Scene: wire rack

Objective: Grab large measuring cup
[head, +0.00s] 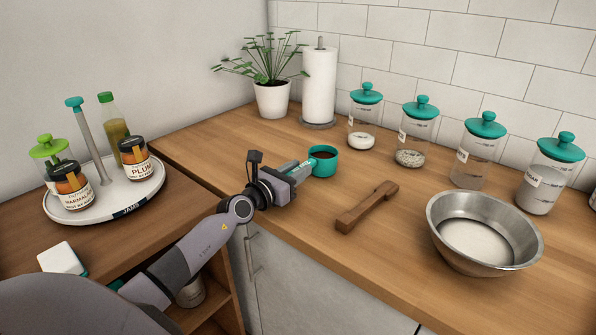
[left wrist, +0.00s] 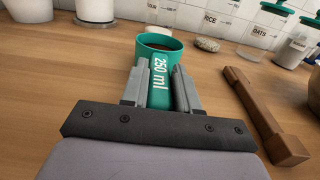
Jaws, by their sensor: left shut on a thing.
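The large measuring cup (head: 323,162) is teal and stands on the wooden counter in the head view. In the left wrist view the cup (left wrist: 158,43) is at the top middle, with its handle marked "250 ml" pointing toward me. My left gripper (head: 297,172) reaches in from the left, low over the counter. In the left wrist view its fingers (left wrist: 160,80) are on both sides of the handle, shut on it. The cup looks upright, and I cannot tell whether it touches the counter. My right gripper is not in view.
A brown wooden piece (head: 367,207) and a metal bowl (head: 484,228) are to the right of the cup. Several glass jars with teal lids (head: 416,130) line the wall. A paper towel roll (head: 319,88) and a potted plant (head: 272,99) stand behind. A white tray (head: 104,203) with jars is at left.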

